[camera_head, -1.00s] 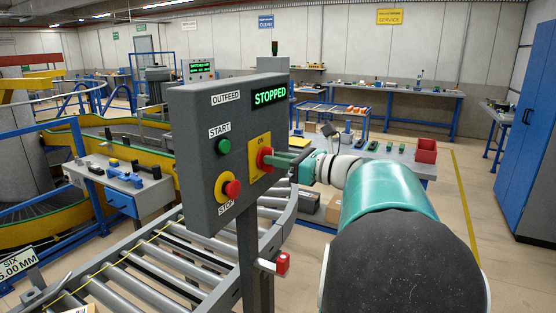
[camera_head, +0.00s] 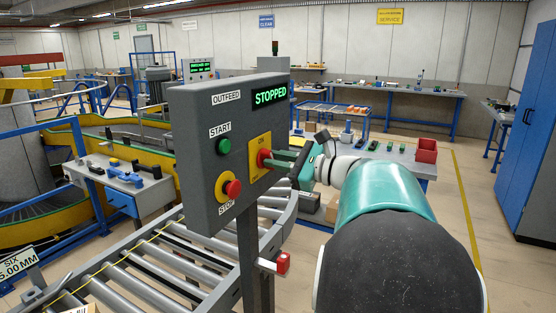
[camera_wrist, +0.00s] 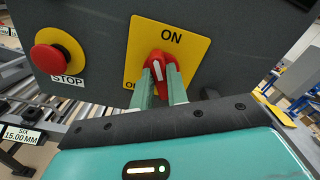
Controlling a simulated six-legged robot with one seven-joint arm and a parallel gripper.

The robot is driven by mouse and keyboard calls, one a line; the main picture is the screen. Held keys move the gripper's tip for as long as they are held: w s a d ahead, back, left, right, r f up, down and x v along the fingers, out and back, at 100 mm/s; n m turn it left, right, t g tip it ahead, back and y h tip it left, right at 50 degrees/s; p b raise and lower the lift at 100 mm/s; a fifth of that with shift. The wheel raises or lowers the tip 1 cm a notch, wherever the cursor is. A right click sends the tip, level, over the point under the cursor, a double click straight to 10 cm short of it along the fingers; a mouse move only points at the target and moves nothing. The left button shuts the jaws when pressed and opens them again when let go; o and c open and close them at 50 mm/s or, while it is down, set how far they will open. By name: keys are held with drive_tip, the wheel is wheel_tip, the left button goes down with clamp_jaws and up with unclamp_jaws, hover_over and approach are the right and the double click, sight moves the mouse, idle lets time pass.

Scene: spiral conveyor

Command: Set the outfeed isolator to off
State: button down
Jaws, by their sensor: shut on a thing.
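The outfeed isolator is a red rotary knob (camera_head: 264,158) on a yellow plate (camera_head: 259,148) at the right of the grey OUTFEED panel (camera_head: 200,130). My gripper (camera_head: 274,161) reaches it from the right. In the wrist view its two green fingers (camera_wrist: 163,84) are shut on either side of the red knob (camera_wrist: 159,62). The knob's white mark points up and slightly left there, near the word ON. The OFF label at the plate's lower left is partly cut off by the fingers. The panel display (camera_head: 270,95) reads STOPPED.
A green START button (camera_head: 223,146) and a red STOP button (camera_head: 232,188) sit left of the isolator; STOP also shows in the wrist view (camera_wrist: 50,58). A roller conveyor (camera_head: 150,262) runs below the panel. A red-handled fitting (camera_head: 282,263) juts from the post.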

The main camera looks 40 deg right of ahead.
drive_tip(key=n, duration=1.2)
drive_tip(key=shift+a+f, duration=0.15)
drive_tip(key=shift+f, duration=0.15)
drive_tip(key=shift+s+n, duration=0.1)
drive_tip(key=shift+n, duration=0.2)
drive_tip(key=c, duration=1.4)
unclamp_jaws()
drive_tip(key=v, duration=1.3)
drive_tip(key=shift+s, duration=0.4)
